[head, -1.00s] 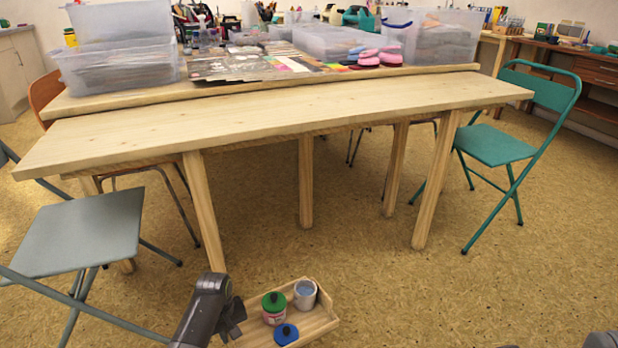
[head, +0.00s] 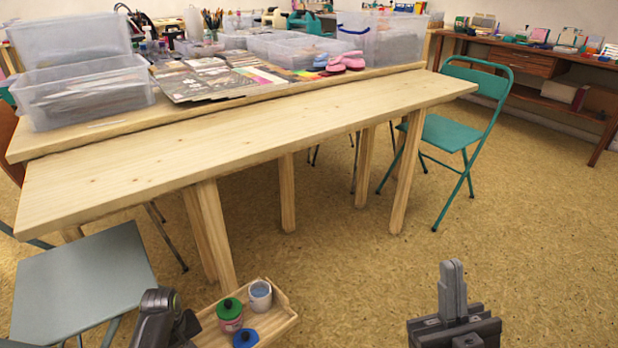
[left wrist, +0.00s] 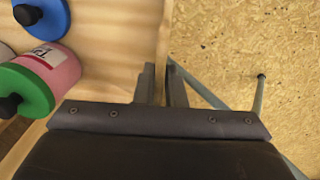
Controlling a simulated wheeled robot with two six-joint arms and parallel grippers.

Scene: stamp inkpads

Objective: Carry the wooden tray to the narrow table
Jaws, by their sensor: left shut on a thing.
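The wooden tray (head: 283,318) is at the bottom of the head view, in front of the narrow table (head: 230,155), with its top lower than the tabletop in the picture. It carries a green-topped pink jar (head: 230,316), a blue-topped inkpad (head: 246,338) and a pale cup (head: 260,295) with something blue inside. My left gripper (head: 188,328) is shut on the tray's left side. The left wrist view shows its fingers (left wrist: 162,88) on either side of the tray wall (left wrist: 148,35). My right gripper (head: 453,285) is empty, its fingers together, well right of the tray.
A grey folding chair (head: 80,285) stands close to the left of the tray. A green chair (head: 450,132) stands at the table's right end. A larger table behind holds clear bins (head: 85,95) and papers. The narrow tabletop is bare. Floor (head: 350,270) at right is open.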

